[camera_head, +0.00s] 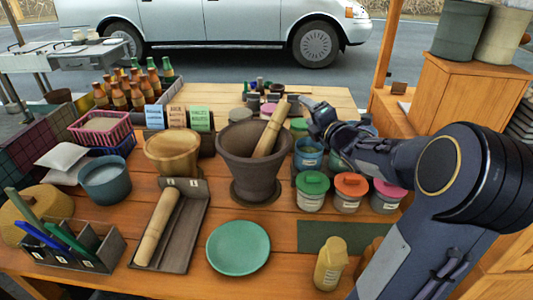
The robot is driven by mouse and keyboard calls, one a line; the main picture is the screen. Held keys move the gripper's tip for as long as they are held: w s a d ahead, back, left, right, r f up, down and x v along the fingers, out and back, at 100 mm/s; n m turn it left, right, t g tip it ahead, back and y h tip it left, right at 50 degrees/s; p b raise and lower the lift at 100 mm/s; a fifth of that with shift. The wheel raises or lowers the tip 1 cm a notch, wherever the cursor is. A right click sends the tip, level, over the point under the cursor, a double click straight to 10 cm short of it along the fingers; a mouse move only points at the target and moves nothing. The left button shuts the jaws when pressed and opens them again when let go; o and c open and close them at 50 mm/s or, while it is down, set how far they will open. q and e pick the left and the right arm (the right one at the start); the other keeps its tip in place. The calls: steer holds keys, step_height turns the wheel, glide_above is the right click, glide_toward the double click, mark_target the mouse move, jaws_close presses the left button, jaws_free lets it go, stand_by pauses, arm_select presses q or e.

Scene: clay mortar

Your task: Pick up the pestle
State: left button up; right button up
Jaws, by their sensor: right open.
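A pale wooden pestle (271,130) leans in a dark brown clay mortar (248,175), its upper end sticking out toward the upper right. The mortar stands on the wooden table, and its inside hides the pestle's lower end. My right gripper (302,108) is open, just right of the pestle's top end. Whether its fingers touch the pestle or reach around it, I cannot tell. My left gripper is out of view.
A wooden roller (159,226) lies in a dark tray (188,228). A green plate (238,247) is in front of the mortar. A wooden bowl (172,153) stands to its left. Lidded jars (312,191) and a blue pot (308,153) crowd the space to its right.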

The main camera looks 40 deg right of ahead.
mark_target(285, 115)
steer(key=w+f+n+y, duration=0.1)
steer(key=w+n, duration=0.2)
steer(key=w+a+f+n+y, duration=0.1)
steer(key=w+n+y, duration=0.1)
steer(key=w+n, duration=0.1)
steer(key=w+a+f+n+y, duration=0.1)
steer(key=w+n+y, duration=0.1)
steer(key=w+n, duration=0.1)
steer(key=shift+w+f+n+t, duration=0.25)
steer(key=shift+w+n+t, duration=0.15)
steer(key=shift+n, duration=0.5)
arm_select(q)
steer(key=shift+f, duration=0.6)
